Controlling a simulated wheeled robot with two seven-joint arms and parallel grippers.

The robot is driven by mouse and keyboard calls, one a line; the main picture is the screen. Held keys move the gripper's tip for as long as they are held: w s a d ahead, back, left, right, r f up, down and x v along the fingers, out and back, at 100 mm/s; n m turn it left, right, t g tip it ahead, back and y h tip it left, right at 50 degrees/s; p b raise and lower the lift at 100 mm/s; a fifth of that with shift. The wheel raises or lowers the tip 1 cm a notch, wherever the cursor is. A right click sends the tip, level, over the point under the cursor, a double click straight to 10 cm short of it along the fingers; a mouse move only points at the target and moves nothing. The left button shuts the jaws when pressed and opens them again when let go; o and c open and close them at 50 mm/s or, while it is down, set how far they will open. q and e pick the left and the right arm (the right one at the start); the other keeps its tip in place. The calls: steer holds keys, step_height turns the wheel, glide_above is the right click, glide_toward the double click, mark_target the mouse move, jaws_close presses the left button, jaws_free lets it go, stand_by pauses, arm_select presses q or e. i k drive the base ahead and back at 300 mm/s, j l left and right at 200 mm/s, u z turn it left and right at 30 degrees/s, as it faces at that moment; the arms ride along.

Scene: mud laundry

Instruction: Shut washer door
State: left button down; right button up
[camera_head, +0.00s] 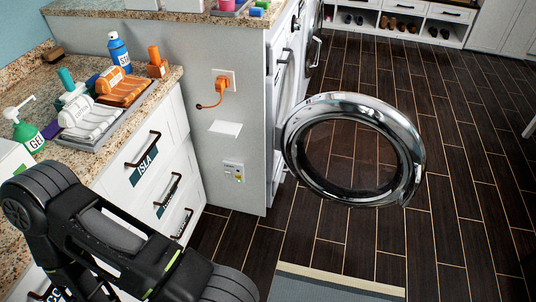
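The washer door (407,135) is a round chrome ring with a dark see-through pane. It stands wide open, swung out from the washer front over the floor. The white washer (284,75) is seen edge-on at the end of the grey panel, so its opening is hidden. My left arm comes in at the lower left, well apart from the door, with its gripper out of the frame. My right arm and gripper are not in the frame.
A granite counter (75,160) at the left holds bottles, a gel pump and a tray of rolled towels. White drawers (150,165) lie below it. An orange plug (221,84) sits in the grey panel. The dark wood floor (460,190) right of the door is clear. A shoe shelf (398,22) stands at the back.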

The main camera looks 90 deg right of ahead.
mark_target(409, 146)
steer(key=z, duration=3.6)
